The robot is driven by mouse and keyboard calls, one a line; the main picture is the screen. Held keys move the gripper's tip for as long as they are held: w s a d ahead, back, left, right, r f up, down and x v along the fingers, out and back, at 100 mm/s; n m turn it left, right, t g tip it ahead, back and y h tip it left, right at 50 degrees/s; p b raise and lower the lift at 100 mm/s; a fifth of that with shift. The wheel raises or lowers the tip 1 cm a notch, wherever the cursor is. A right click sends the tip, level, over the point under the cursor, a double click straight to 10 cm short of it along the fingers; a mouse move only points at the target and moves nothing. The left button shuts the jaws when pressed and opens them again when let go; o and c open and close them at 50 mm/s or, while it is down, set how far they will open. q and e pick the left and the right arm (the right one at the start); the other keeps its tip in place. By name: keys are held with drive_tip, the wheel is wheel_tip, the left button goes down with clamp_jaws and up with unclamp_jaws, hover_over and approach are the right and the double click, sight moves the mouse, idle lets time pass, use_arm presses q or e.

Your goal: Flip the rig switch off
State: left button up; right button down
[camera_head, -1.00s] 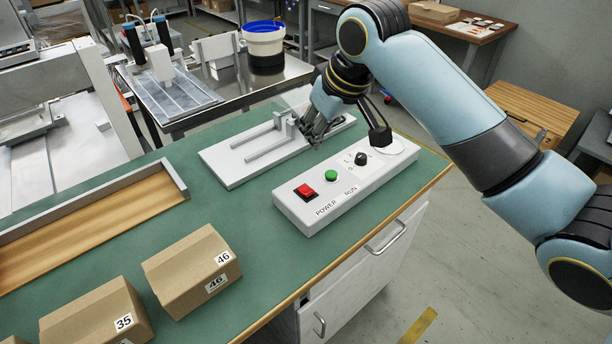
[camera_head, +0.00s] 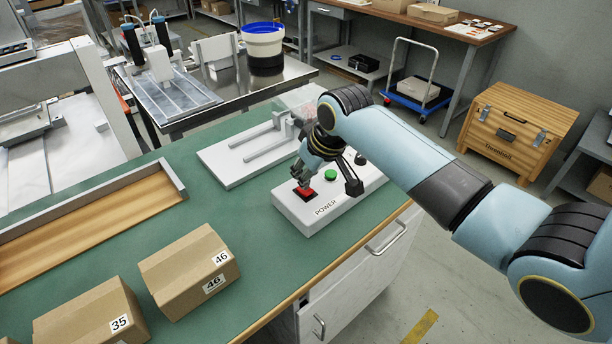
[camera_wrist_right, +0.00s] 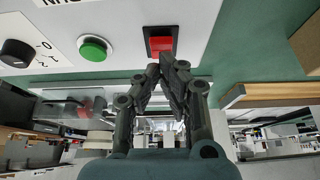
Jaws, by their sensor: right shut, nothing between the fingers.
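The red rocker switch (camera_head: 305,193) sits on the white control box (camera_head: 304,216), near the box's left end by the POWER label. It also shows in the right wrist view (camera_wrist_right: 161,43), just beyond my fingertips. My right gripper (camera_head: 302,181) is shut and empty, right over the red switch. In the right wrist view its fingertips (camera_wrist_right: 167,64) meet at the switch's edge; I cannot tell whether they touch it. Part of the switch is hidden by the fingers in the head view. My left gripper is not in view.
A green button (camera_head: 330,174) and a black knob (camera_wrist_right: 17,53) are on the same box. A grey fixture plate (camera_head: 232,165) lies behind it. Cardboard boxes (camera_head: 178,283) stand at the front left. The green tabletop (camera_head: 262,265) between them is clear.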

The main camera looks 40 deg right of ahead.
drive_tip(key=shift+f, duration=0.2)
drive_tip(key=shift+s+f+t, duration=0.3)
drive_tip(key=shift+t, duration=0.2)
drive_tip(key=shift+w, duration=0.2)
drive_tip(key=shift+w, duration=0.7)
drive_tip(key=shift+r, duration=0.1)
